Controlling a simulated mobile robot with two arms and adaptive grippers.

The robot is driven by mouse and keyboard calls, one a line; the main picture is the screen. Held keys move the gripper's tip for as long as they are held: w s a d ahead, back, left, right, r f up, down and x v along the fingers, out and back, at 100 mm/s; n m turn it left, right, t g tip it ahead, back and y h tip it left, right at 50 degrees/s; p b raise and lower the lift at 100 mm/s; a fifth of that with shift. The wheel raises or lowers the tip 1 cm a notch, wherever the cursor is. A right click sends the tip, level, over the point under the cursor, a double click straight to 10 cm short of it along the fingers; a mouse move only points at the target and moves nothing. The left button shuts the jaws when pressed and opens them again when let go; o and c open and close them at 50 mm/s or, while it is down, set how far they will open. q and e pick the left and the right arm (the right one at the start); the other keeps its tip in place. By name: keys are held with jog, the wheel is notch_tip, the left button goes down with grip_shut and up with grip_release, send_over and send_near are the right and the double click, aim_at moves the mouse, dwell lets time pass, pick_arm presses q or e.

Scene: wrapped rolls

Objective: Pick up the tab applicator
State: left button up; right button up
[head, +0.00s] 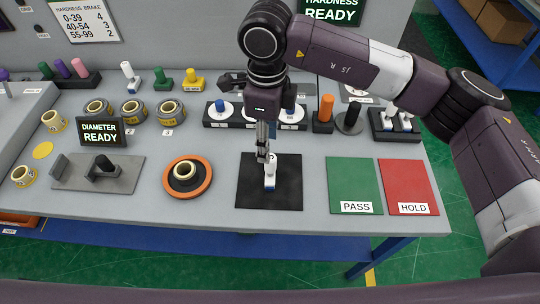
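A white upright tool with a blue foot (270,177), which may be the tab applicator, stands on a black square mat (284,193) at the front middle of the bench. My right gripper (263,152) points down at the top of this tool, its fingers overlapping the tool's upper part. The fingers are seen nearly edge-on, so whether they are closed on the tool is unclear. A similar white tool with a blue base (132,80) stands at the back left. My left gripper is out of view.
Green PASS (353,180) and red HOLD (407,180) mats lie to the right. An orange disc with a roll (205,188), a grey diameter fixture (125,180) and several wrapped rolls (134,111) are left. A black rack (215,121) and an orange peg (325,108) stand behind.

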aim_at(270, 169)
jog(key=shift+f, duration=0.35)
jog(key=f+p, duration=0.1)
jog(key=s+f+p, duration=0.1)
jog(key=f, duration=0.1)
jog(key=shift+d+f, duration=0.15)
jog(key=shift+f, duration=0.05)
jog(key=f, duration=0.1)
jog(key=f+p, duration=0.1)
jog(key=shift+w+f, duration=0.25)
jog(key=shift+f, duration=0.4)
jog(key=c, duration=0.4)
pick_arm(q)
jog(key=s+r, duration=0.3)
pick_arm(e)
grip_shut()
